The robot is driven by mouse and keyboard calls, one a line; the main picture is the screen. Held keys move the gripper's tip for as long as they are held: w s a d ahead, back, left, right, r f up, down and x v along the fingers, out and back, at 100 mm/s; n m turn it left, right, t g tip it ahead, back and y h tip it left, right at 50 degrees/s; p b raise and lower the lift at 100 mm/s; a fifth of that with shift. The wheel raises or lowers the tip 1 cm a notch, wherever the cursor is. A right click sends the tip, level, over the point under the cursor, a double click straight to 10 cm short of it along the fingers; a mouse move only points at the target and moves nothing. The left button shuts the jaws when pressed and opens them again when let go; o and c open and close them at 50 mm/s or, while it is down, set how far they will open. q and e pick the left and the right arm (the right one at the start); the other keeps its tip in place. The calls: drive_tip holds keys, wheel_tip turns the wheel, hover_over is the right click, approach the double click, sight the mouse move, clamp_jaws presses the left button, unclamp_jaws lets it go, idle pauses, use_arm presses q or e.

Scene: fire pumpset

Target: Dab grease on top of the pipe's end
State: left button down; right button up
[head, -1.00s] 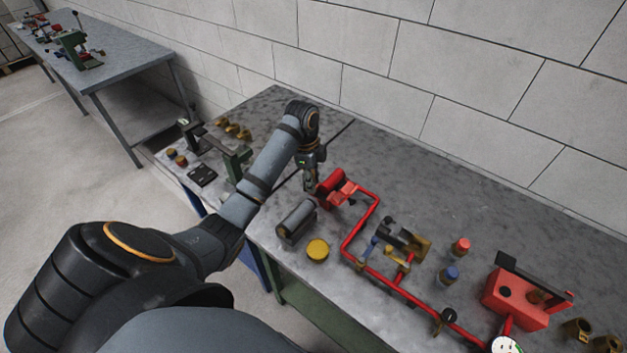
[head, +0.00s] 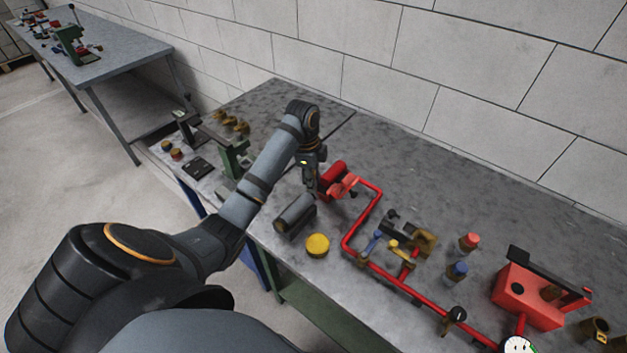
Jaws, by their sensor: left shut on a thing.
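The red pipe (head: 362,222) runs along the bench in bends, from a red cylinder-shaped fitting (head: 333,175) at its upper left to the gauge at the lower right. My left gripper (head: 310,188) points down just left of the red fitting, close to it. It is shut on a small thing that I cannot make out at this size. Whether that thing touches the pipe or fitting I cannot tell. A round yellow-topped tin (head: 317,243) stands on the bench in front of the pipe. No grease can be made out. My right gripper is out of view.
A dark grey cylinder on a base (head: 295,215) stands between the gripper and the tin. A valve assembly (head: 410,238), red- and blue-capped bottles (head: 469,241), a red box (head: 526,296) and a gauge (head: 519,345) lie rightward. The bench's back right is clear.

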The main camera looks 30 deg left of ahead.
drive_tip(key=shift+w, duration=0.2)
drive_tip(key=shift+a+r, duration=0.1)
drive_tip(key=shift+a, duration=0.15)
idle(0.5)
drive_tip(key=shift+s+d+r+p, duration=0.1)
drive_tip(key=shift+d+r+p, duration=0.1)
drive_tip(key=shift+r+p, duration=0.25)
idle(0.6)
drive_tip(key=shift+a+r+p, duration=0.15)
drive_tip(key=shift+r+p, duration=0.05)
drive_tip(key=shift+p, duration=0.15)
idle(1.0)
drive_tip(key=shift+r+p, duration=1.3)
idle(3.4)
